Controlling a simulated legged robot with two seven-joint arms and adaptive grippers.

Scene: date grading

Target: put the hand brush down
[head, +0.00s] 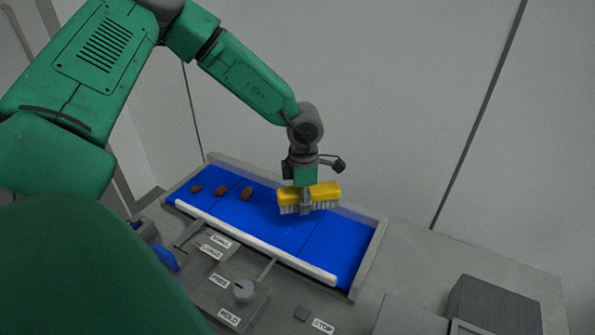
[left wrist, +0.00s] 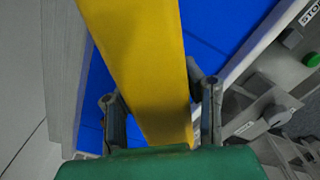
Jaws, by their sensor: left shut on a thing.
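The hand brush (head: 325,192) has a yellow block and pale bristles that point down. It is over the right half of the blue belt (head: 315,233). My left gripper (head: 306,205) is shut on the brush from above, about its middle. In the left wrist view the yellow back of the brush (left wrist: 145,65) runs between the two fingers of the left gripper (left wrist: 160,112). Whether the bristles touch the belt I cannot tell. My right gripper is in neither view.
Several brown dates (head: 221,191) lie on the belt's left part. A white rail (head: 255,242) runs along its near side. In front are labelled chutes and a grey knob (head: 243,290). A dark grey box (head: 492,305) stands at the lower right.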

